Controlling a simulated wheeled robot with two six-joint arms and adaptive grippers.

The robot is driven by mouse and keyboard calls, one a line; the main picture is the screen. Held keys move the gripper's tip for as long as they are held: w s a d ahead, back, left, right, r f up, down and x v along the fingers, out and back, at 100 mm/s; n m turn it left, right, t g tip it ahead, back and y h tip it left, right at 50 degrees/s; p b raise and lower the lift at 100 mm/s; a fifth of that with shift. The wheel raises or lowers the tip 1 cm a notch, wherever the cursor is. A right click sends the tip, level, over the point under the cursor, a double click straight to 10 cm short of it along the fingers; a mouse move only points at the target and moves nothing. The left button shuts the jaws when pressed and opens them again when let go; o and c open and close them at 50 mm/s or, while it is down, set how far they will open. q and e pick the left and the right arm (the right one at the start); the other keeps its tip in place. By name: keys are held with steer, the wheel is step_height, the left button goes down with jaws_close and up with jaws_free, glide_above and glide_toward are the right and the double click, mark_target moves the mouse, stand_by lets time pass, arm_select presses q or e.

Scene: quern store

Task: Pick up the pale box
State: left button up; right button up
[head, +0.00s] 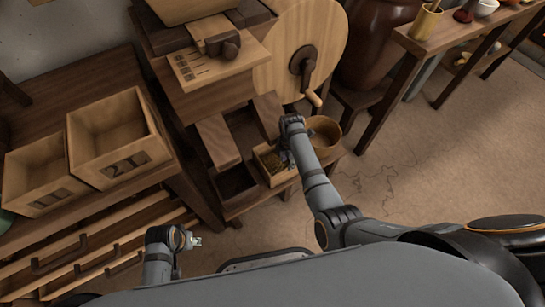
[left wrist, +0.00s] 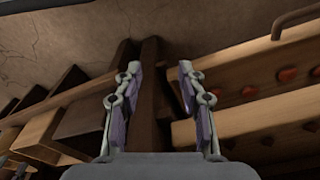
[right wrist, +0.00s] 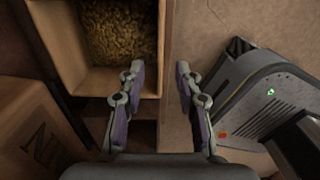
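A small pale wooden box (head: 284,179) with yellow-brown grainy contents sits on the low shelf of the wooden stand in the head view. It fills the upper left of the right wrist view, where its right wall (right wrist: 161,45) shows. My right gripper (head: 284,158) is at this box, partly covering it in the head view. In the right wrist view its fingers (right wrist: 160,72) are open, with the box's right wall between them in the picture; I cannot tell whether they touch it.
A round tan tub (head: 325,133) stands just right of the pale box. A large wheel (head: 298,45) stands behind. Floor at the right (head: 430,165) is clear.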

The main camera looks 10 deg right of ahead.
steer(key=b, duration=0.2)
glide_above(285, 180)
steer(key=f, duration=0.5)
steer(key=shift+w+d, duration=0.25)
arm_select(q)
step_height(285, 180, up, 7)
steer(key=d, duration=0.2)
arm_select(e)
steer(key=shift+f, duration=0.1)
step_height(285, 180, down, 5)
steer(key=b, duration=0.3)
steer(key=shift+r+b, duration=0.2)
steer(key=shift+b, duration=0.15)
steer(key=shift+f, duration=0.3)
arm_select(q)
steer(key=f+t, duration=0.1)
steer(key=f, duration=0.1)
steer(key=d+f+t+h, duration=0.1)
steer(key=f, duration=0.1)
steer(key=shift+w+d+f, duration=0.1)
steer(key=shift+w+f, duration=0.1)
arm_select(e)
jaws_close()
steer(key=shift+r, duration=0.1)
